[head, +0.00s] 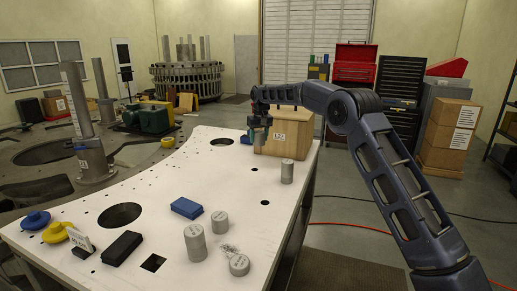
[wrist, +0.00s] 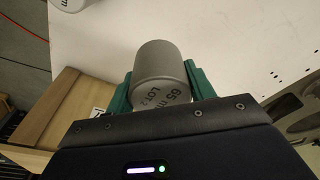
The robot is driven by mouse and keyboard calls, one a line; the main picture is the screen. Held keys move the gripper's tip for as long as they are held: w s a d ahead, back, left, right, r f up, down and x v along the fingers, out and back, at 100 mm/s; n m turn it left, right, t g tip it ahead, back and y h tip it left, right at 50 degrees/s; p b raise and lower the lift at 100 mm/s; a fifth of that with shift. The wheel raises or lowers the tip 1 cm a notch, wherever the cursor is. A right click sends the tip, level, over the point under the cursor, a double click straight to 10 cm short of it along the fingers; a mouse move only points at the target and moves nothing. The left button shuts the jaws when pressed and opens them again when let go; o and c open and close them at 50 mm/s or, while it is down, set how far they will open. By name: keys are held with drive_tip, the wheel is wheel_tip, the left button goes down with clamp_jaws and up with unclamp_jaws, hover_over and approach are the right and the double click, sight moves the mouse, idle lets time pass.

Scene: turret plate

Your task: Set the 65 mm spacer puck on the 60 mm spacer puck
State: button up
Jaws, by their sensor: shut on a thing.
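The 65 mm spacer puck (wrist: 160,72) is a grey cylinder marked "65" and "LOT". In the wrist view it sits between the two green fingers of my gripper (wrist: 160,92), which is shut on it. Grey cylinders stand on the plate: one at the right (head: 287,172), a tall one (head: 194,243), a shorter one (head: 220,223) and a low one (head: 239,265). I cannot read which is the 60 mm puck.
The white plate (head: 165,170) has round holes and a square hole. A blue block (head: 186,208), a black block (head: 122,248), and blue (head: 35,220) and yellow (head: 55,232) knobbed pieces lie on it. The plate's middle is clear.

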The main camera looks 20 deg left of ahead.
wheel_tip(320, 180, up, 2)
drive_tip(key=shift+s+a+r, duration=0.1)
drive_tip(key=shift+s+r, duration=0.15)
drive_tip(key=shift+s, duration=0.1)
drive_tip(key=s+f+n, duration=0.2)
drive_tip(key=s+n, duration=0.1)
drive_tip(key=s, duration=1.1)
drive_tip(key=s+f+n+g, duration=0.1)
drive_tip(key=s+f+n, duration=0.15)
drive_tip(key=s, duration=1.05)
drive_tip(key=s+f+n, duration=0.1)
drive_tip(key=s+n, duration=0.3)
drive_tip(key=s, duration=1)
drive_tip(key=shift+m+y, duration=0.25)
drive_tip(key=shift+y, duration=0.05)
drive_tip(key=shift+w+d+f, duration=0.1)
drive_tip(key=shift+d+f, duration=0.1)
drive_tip(key=shift+f, duration=1.75)
drive_tip(key=shift+w+d+f, duration=0.1)
drive_tip(key=shift+d+f, duration=0.1)
drive_tip(key=shift+f, duration=1.7)
drive_tip(key=shift+f, duration=0.1)
drive_tip(key=o, duration=1.4)
